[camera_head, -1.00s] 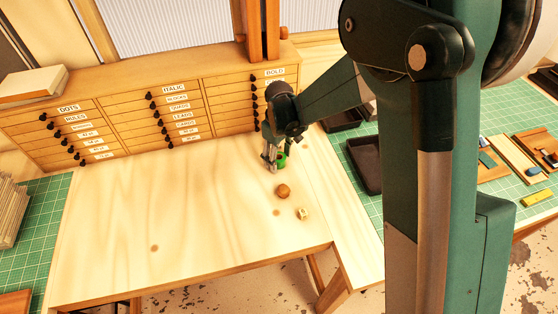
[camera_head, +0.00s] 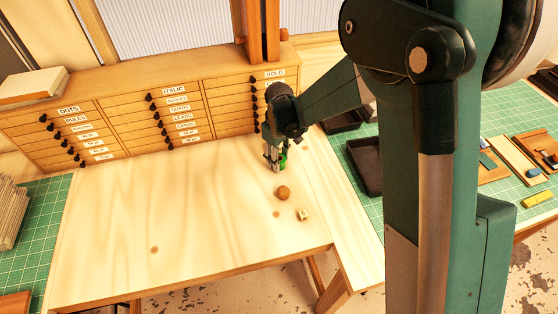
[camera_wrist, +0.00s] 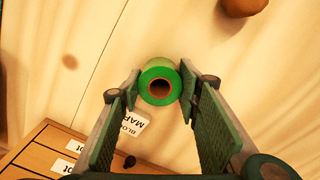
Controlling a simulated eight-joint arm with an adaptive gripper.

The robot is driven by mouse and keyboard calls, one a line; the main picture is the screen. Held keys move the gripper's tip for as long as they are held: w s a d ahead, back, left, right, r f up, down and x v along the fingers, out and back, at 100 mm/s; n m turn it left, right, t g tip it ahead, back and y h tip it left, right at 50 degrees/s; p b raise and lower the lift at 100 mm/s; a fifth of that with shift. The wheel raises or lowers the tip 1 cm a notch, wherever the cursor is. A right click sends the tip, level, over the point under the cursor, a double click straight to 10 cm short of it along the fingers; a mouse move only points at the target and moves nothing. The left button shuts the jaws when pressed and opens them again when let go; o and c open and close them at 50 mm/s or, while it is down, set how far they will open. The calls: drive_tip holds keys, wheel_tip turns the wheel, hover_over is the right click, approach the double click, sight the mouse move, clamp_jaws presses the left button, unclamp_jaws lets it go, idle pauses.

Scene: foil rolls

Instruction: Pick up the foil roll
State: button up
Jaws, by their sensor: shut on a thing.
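The foil roll (camera_wrist: 160,68) is a short green roll with a dark hollow core, seen end-on between my gripper's two pads in the wrist view. My gripper (camera_wrist: 155,90) is shut on it, one pad against each side. In the head view my gripper (camera_head: 275,166) points down at the back right of the wooden table, close to the drawer cabinet. Only a sliver of the green roll (camera_head: 284,159) shows there beside the fingers; the rest is hidden. I cannot tell whether the roll touches the tabletop.
A brown round object (camera_head: 283,192) and a small pale block (camera_head: 303,215) are on the table (camera_head: 150,215) in front of my gripper. The labelled drawer cabinet (camera_head: 130,115) stands along the back. Dark trays (camera_head: 364,167) lie to the right. The table's left and middle are clear.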

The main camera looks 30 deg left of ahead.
drive_tip(key=shift+r, duration=0.15)
drive_tip(key=shift+r, duration=4.85)
